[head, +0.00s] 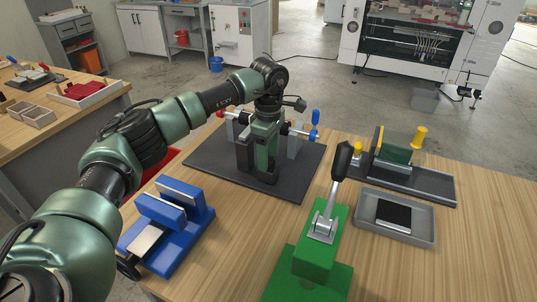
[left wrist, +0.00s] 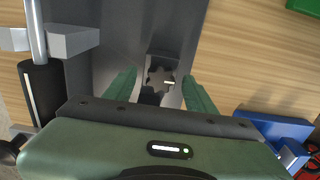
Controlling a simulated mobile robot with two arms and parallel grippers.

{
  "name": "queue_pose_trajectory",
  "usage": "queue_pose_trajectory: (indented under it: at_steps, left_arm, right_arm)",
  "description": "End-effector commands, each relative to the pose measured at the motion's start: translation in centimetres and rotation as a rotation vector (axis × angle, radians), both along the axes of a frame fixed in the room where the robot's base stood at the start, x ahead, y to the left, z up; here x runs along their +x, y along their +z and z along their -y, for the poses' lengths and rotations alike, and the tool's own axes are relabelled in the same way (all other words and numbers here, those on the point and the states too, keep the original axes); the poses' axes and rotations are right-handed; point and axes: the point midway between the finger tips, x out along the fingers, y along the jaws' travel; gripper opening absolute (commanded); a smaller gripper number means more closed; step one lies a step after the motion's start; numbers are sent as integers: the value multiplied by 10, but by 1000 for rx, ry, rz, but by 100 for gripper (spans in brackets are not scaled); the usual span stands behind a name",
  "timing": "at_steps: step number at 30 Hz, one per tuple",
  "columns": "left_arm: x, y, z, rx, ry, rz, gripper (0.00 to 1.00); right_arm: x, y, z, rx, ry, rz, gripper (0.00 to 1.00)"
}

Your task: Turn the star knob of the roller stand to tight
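The roller stand has a dark grey base plate (head: 213,165) on the wooden table in the head view, with grey posts and a rod across them. My left gripper (head: 258,178) points down over the stand's middle and hides part of it. In the left wrist view the dark star knob (left wrist: 160,79) lies between the two green fingers of my left gripper (left wrist: 159,72). The fingers are apart, with a gap showing on each side of the knob. How far their tips reach down beside it I cannot tell. My right gripper is in neither view.
A blue vise (head: 190,228) stands at the front left of the table. A green toggle press (head: 318,250) with a black-handled lever stands at the front right. A grey tray (head: 425,226) and a fixture with yellow handles (head: 420,137) are farther right.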

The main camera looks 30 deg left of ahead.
Motion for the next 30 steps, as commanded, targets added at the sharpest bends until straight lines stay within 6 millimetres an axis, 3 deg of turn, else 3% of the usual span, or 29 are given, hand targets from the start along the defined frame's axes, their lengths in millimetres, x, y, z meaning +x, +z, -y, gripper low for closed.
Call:
queue_pose_trajectory:
  at_steps: [7,19,30]
  left_arm:
    - [1,8,0,0,0,1,55]
    - [1,70,0,0,0,2,55]
    - [0,78,0,0,0,-1,55]
  right_arm:
    - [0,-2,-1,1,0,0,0]
    - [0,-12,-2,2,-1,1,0]
    - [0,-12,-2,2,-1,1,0]
